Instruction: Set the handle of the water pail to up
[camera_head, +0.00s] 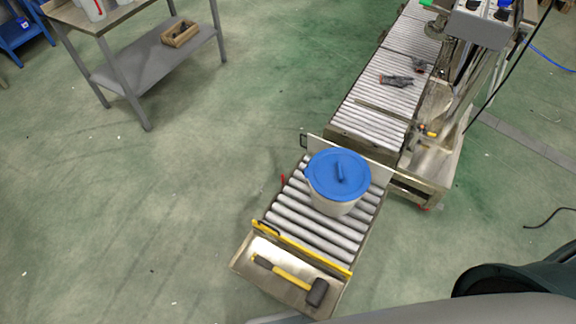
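A pale pail (332,207) with a blue lid (326,184) stands upright on the roller conveyor section in the middle of the camera_head view. A short blue bar (340,172) shows on top of the lid; I cannot tell whether it is the lid's grip or part of the pail's handle. No separate bail handle can be made out clearly around the pail. Neither of my grippers is in view.
A longer roller conveyor (377,97) with gloves (396,80) and a machine (480,30) stand beyond. A workbench (150,62) is at upper left. Green floor between is clear.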

